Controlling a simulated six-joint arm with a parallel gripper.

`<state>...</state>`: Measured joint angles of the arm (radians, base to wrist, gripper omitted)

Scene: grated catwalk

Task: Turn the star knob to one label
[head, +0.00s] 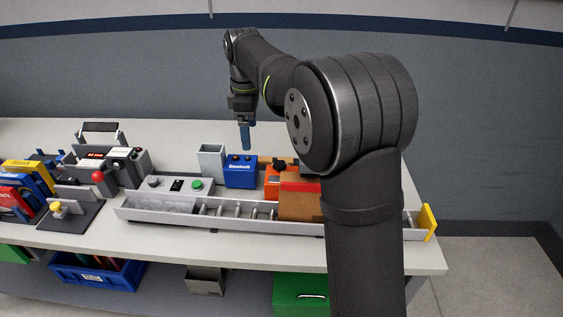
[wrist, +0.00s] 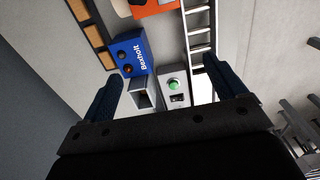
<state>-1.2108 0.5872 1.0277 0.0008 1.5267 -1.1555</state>
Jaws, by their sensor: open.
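A black knob (head: 279,165), which looks like the star knob, sits on top of an orange box (head: 272,183) right of the blue box. Its labels are too small to read. The orange box shows only partly at the top edge of the wrist view (wrist: 155,8). My gripper (head: 246,148) points down above and behind the blue box, left of the knob and apart from it. In the wrist view its two blue fingers are spread wide with nothing between them. My arm hides part of the bench right of the orange box.
A panel with a green button (head: 197,184) is in front. A roller conveyor (head: 160,212) with a brown carton (head: 300,203) runs along the front. Several devices crowd the left; the back of the bench is clear.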

